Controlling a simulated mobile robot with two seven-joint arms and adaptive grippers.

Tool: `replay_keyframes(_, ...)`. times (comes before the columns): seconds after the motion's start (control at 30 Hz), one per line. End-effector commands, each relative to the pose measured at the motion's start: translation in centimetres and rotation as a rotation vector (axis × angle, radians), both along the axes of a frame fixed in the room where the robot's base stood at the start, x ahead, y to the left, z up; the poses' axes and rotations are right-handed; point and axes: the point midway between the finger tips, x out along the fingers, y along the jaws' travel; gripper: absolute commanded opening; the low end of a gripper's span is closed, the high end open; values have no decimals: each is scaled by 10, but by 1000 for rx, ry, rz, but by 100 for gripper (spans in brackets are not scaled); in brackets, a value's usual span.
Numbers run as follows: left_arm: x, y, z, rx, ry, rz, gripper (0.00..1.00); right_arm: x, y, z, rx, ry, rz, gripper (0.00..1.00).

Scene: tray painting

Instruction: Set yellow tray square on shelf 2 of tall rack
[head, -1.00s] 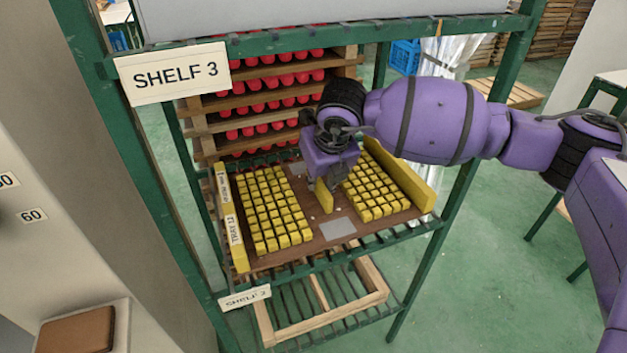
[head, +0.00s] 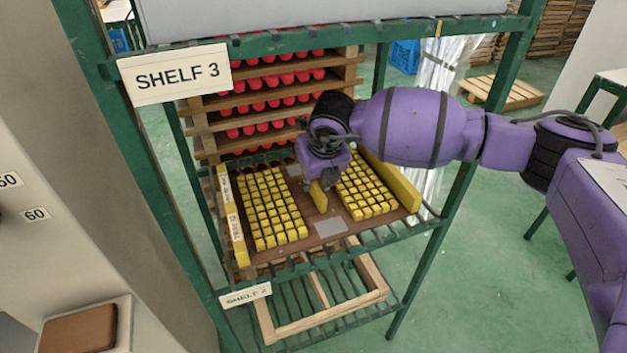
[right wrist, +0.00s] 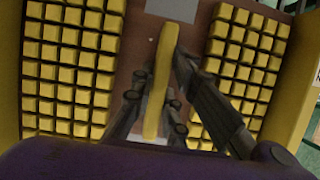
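The yellow tray (head: 311,228) has a brown base, yellow side walls and two blocks of small yellow pieces. It lies over the slatted shelf level marked SHELF 2 (head: 245,295) in the green rack, its left wall near the left front post. I cannot tell whether it rests fully on the slats. A yellow handle (head: 318,196) stands in its middle. My right gripper (right wrist: 158,85) has its fingers on both sides of the handle (right wrist: 155,105) and appears closed on it; the right wrist view shows this from above. My left gripper is not in view.
The SHELF 3 board (head: 177,78) hangs on the green rail above. Red items on wooden racks (head: 270,90) stand behind. A wooden frame (head: 330,322) lies below the tray. Green posts (head: 437,235) bound the opening. A grey wall stands at the left.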

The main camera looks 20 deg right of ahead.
Motion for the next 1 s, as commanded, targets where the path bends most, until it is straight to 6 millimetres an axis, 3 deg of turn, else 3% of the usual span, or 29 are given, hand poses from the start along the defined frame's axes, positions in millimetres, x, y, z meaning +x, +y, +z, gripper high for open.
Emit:
replay_keyframes(0.1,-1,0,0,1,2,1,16,0,0,1,0,-1,0,31)
replay_keyframes(0.47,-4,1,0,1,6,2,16,-1,0,5,0,-2,0,31)
replay_keyframes(0.8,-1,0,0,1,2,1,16,-21,0,54,1,-3,1,31)
replay_keyframes(1.0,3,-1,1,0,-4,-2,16,-28,0,70,0,-1,0,31)
